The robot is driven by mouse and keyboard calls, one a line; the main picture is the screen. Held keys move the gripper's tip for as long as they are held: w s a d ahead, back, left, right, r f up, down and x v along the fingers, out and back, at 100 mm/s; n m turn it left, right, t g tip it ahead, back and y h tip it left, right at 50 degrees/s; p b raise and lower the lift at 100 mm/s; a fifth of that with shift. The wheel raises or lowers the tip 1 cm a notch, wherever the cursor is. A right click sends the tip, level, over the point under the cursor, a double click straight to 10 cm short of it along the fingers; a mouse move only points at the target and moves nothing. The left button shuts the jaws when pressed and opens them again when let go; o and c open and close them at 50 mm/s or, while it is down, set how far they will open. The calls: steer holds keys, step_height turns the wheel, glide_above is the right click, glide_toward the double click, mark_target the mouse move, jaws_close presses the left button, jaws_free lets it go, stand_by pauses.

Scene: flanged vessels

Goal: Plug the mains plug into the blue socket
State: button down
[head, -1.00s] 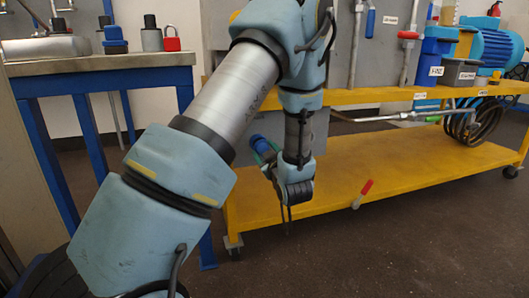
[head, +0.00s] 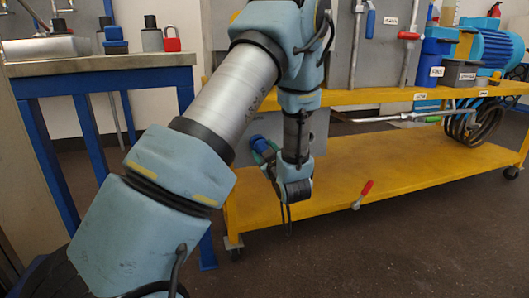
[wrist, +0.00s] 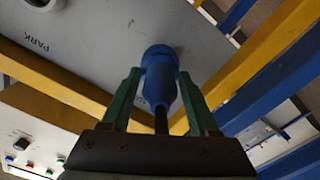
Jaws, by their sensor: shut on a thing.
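The blue mains plug (wrist: 160,85) is between the two green fingers of my gripper (wrist: 160,76) in the wrist view, with its dark cable running back toward the wrist. Its wide round front end faces the grey panel marked PARK. In the head view my gripper (head: 266,156) is low beside the grey panel under the bench, and the blue plug (head: 259,143) shows past its fingers. I cannot make out a separate blue socket; the plug's front hides what lies beyond, so I cannot tell whether it is seated.
The grey panel (wrist: 100,45) has a round pale fitting (wrist: 40,3) near the PARK label. Yellow cart rails frame it. A lower yellow shelf (head: 390,170) carries a red-handled lever (head: 363,193). A blue-legged bench (head: 100,66) stands at left.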

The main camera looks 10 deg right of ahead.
steer(key=shift+w, duration=0.6)
steer(key=shift+w+a, duration=0.1)
steer(key=shift+w, duration=0.15)
steer(key=shift+c, duration=0.3)
jaws_free()
